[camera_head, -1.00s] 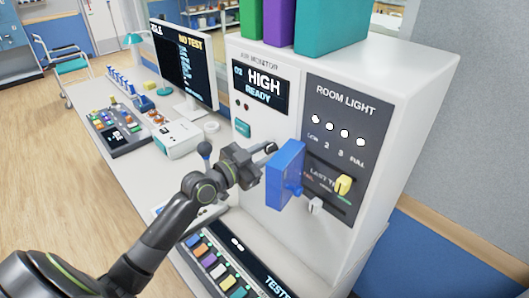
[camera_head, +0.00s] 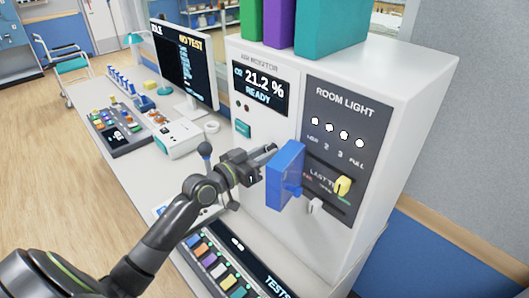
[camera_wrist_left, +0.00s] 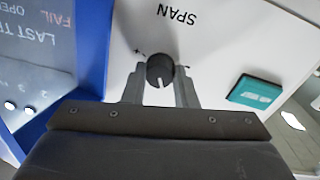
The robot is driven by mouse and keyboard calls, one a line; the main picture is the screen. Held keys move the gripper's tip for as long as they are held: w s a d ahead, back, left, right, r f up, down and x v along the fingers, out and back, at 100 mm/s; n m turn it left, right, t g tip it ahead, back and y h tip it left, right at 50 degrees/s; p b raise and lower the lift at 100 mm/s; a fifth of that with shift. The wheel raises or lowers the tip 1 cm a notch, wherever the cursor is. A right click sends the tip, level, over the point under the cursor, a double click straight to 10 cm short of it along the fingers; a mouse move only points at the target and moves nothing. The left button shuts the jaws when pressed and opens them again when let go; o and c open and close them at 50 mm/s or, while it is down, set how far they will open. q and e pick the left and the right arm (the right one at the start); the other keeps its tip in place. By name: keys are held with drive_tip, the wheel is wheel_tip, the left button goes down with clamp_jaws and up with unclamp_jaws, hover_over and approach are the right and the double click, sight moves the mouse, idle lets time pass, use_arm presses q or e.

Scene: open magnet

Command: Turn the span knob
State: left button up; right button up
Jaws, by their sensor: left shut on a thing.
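The span knob (camera_wrist_left: 160,70) is a small dark round knob with a pale pointer line, on the white panel under the word SPAN in the upside-down left wrist view. My left gripper (camera_wrist_left: 160,88) is shut on the knob, one finger on each side of it. In the head view my left gripper (camera_head: 272,149) reaches the monitor's front just left of the blue box, and the knob is not clearly seen there. The O2 display (camera_head: 261,87) above reads 21.2 % and READY. My right gripper is not in view.
A blue box (camera_head: 285,178) juts out from the panel close to my left gripper's right side. A teal button (camera_head: 243,128) sits to the upper left. The room light panel (camera_head: 343,128) is at the right. A row of coloured keys (camera_head: 215,265) lies below.

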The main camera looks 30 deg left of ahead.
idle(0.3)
use_arm(q)
drive_tip(key=o, duration=1)
drive_tip(key=p+v, duration=0.1)
drive_tip(key=v, duration=1.6)
drive_tip(key=shift+s, duration=0.2)
